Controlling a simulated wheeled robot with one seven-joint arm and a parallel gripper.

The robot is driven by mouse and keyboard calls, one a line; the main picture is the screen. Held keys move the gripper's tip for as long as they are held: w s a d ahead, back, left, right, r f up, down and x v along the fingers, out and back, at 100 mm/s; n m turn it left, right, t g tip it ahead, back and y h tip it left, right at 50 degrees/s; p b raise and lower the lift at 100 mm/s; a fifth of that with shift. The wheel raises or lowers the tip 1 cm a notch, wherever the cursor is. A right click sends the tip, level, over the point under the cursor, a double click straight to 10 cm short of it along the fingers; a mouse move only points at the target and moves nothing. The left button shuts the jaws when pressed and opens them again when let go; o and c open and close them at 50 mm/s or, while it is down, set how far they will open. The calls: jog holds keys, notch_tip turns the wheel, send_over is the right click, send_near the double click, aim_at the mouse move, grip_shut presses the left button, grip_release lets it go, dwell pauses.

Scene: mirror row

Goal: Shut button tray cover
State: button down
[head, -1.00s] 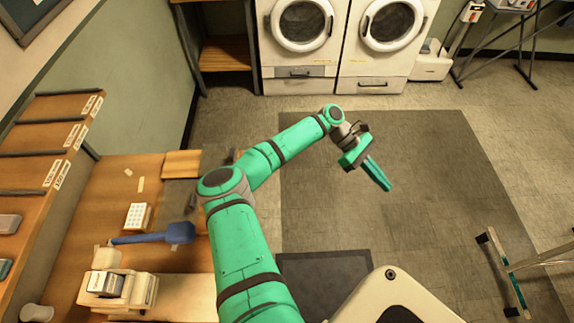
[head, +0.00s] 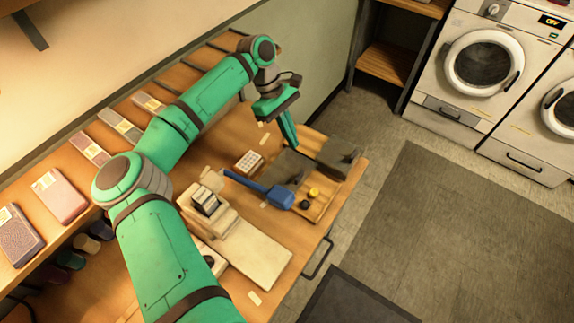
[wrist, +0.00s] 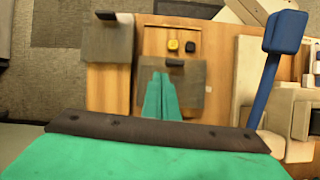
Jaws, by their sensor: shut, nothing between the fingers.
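The button tray (head: 318,209) is a wooden tray on the bench, with a yellow button (head: 314,192) and a black button (head: 304,204) in its uncovered part. In the wrist view the tray (wrist: 154,42) shows both buttons. A grey sliding cover (head: 284,163) with a dark handle lies over the other part, so the tray is partly open; it shows in the wrist view too (wrist: 190,100). A second grey cover (head: 334,152) with a handle is beside it. My gripper (head: 292,144) is shut and empty, pointing down above the first cover; contact cannot be told.
A blue-handled tool (head: 275,196) lies close beside the tray. A white grid box (head: 249,161) and a cream machine (head: 215,215) stand on the bench. Shelves with boxes (head: 62,195) run along the wall.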

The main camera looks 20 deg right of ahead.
jog(key=w+a+r, duration=0.1)
jog(key=w+a, duration=0.1)
jog(key=a, duration=0.3)
jog(key=n, duration=0.1)
send_near(292, 174)
jog(key=shift+t, duration=0.3)
jog(key=f, duration=0.4)
jog(key=shift+s+a+f, duration=0.15)
jog(key=shift+a+f, duration=0.05)
jog(key=shift+f, duration=0.05)
jog(key=shift+s+d, duration=0.75)
jog(key=shift+s, duration=0.15)
jog(key=shift+s+d, duration=0.5)
jog(key=shift+s, duration=0.1)
jog(key=shift+d, duration=0.1)
